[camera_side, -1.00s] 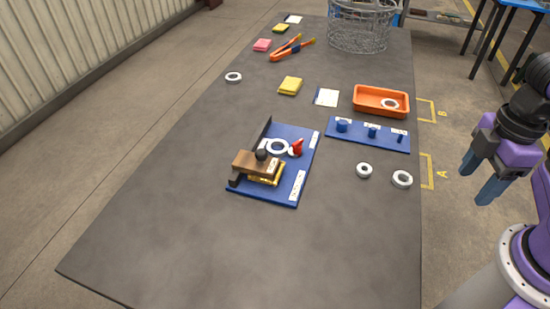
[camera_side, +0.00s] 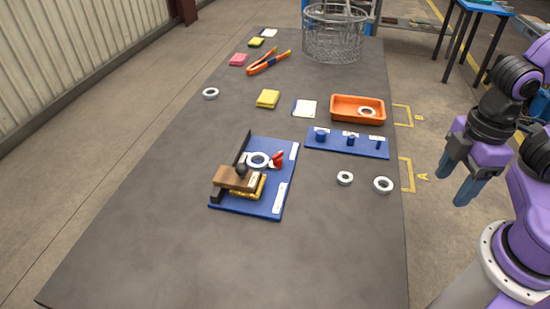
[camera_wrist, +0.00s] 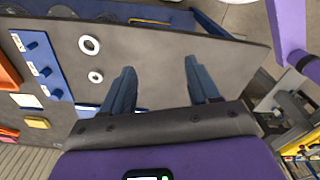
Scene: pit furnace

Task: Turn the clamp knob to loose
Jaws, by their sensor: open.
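A blue fixture board (camera_side: 262,206) lies on the table in the side view. It carries a brown block (camera_side: 235,180) with a black ball knob (camera_side: 241,170), a gold-coloured part (camera_side: 262,187), a white ring (camera_side: 258,160) and a red knob or lever (camera_side: 278,159). I cannot tell which of the two is the clamp knob, or its setting. My gripper (camera_side: 456,186) is open and empty, past the table's right edge, well apart from the fixture. Its two fingers also show in the wrist view (camera_wrist: 160,68), with nothing between them.
A blue peg board (camera_side: 345,147), an orange tray (camera_side: 357,118) and two loose rings (camera_side: 345,178) (camera_side: 383,185) lie right of the fixture. Yellow blocks, orange tongs (camera_side: 268,61) and a wire basket (camera_side: 333,40) are farther back. The table's front is clear.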

